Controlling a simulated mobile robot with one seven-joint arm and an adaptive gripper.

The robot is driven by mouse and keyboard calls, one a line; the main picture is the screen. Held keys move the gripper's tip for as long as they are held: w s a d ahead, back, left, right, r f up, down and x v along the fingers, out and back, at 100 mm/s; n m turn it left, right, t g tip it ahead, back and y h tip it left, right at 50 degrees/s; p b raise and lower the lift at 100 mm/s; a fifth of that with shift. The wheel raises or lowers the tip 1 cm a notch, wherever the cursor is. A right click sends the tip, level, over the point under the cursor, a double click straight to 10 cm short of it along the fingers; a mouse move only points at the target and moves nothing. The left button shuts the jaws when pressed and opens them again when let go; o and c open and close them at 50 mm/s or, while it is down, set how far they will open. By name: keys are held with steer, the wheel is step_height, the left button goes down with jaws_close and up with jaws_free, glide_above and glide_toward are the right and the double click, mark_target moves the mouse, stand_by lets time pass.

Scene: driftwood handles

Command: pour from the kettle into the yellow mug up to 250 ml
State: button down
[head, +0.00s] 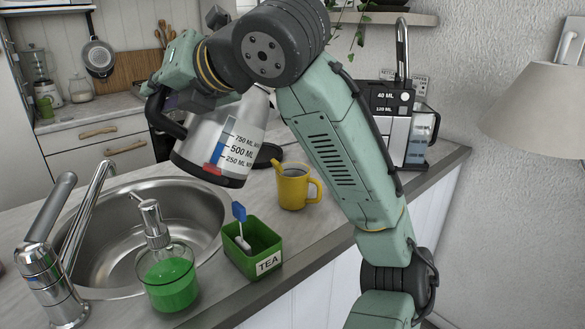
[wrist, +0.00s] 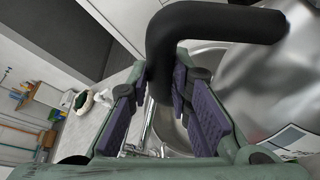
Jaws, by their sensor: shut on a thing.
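The kettle (head: 212,150) is a silver vessel with a black base and a level scale marked 250, 500 and 750 ML. It is held in the air, tilted, above the counter between the sink and the mug. My gripper (head: 160,95) is shut on the kettle's black handle (head: 163,117); the handle (wrist: 205,30) also shows between the purple pads of my gripper (wrist: 172,95) in the wrist view. The yellow mug (head: 293,188) stands upright on the counter, to the right of and below the kettle, with something sticking out of its rim.
A green TEA box (head: 255,262) stands at the counter's front edge. A soap dispenser (head: 168,275) with green liquid and a tap (head: 48,265) stand by the steel sink (head: 200,205). A coffee machine (head: 395,120) is at the back right.

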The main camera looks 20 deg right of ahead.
steer(key=shift+w+d+r+m, duration=0.1)
steer(key=shift+d+r+m, duration=0.2)
steer(key=shift+d+r, duration=0.25)
steer(key=shift+w+d+m+y, duration=0.2)
steer(key=shift+d+m+y, duration=0.1)
steer(key=shift+d, duration=0.25)
steer(key=shift+w+d+m+y, duration=0.2)
steer(key=shift+d+m+y, duration=0.1)
steer(key=shift+d, duration=0.2)
stand_by(0.9)
steer(key=shift+w+d+r+m+y+p, duration=0.2)
steer(key=shift+d+r+m, duration=0.15)
steer(key=shift+d, duration=0.15)
steer(key=shift+w+d+r+m+y+p, duration=0.1)
steer(key=shift+w+d+r+m, duration=0.15)
steer(key=shift+d+r, duration=0.15)
stand_by(1.1)
steer(key=shift+w+d+f+m+y, duration=0.2)
steer(key=shift+d+m, duration=0.15)
steer(key=shift+d, duration=0.25)
steer(key=shift+w+d+f+m+y, duration=0.2)
steer(key=shift+d+m, duration=0.15)
steer(key=shift+d, duration=0.25)
stand_by(0.5)
